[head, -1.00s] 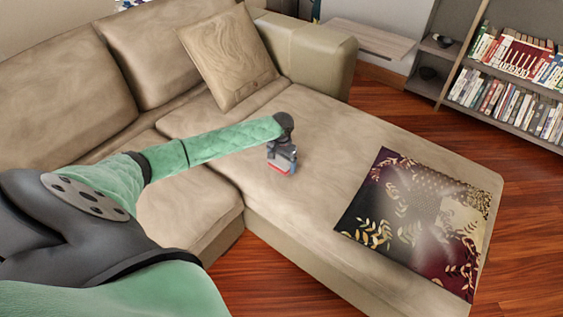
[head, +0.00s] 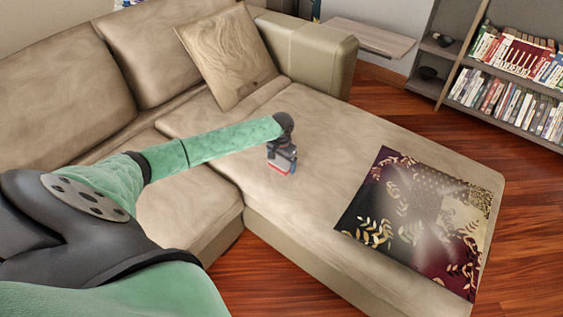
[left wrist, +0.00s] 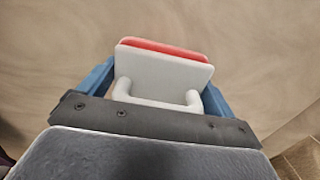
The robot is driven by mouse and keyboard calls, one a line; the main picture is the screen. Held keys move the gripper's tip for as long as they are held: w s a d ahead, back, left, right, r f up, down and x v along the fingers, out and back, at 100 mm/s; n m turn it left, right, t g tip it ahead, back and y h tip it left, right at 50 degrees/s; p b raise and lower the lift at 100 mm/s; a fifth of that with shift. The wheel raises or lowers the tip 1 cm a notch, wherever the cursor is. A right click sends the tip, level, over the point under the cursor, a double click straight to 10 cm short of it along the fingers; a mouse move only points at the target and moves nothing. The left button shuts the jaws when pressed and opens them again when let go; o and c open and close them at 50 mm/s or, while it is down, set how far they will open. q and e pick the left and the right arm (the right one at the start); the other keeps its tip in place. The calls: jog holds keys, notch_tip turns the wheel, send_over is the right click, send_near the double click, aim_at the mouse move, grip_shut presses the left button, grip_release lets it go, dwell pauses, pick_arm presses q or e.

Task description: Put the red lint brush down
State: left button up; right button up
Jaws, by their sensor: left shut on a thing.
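The red lint brush (head: 280,169) is at my left gripper (head: 282,160), over the chaise part of the beige sofa. In the left wrist view the brush (left wrist: 165,65) shows a white back and handle with a red pad on its far side. The blue fingers of my left gripper (left wrist: 158,88) are shut on its handle. The brush is close to the sofa seat (head: 310,135); I cannot tell whether it touches. My right gripper is not in view.
A dark patterned cloth (head: 420,215) lies on the chaise to the right. A beige pillow (head: 228,55) leans at the sofa back. Bare seat surrounds the brush. A bookshelf (head: 510,75) stands at the far right, and wooden floor (head: 400,110) lies between.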

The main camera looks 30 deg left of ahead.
pick_arm(q)
jog(key=shift+f, duration=0.3)
jog(key=o, duration=0.8)
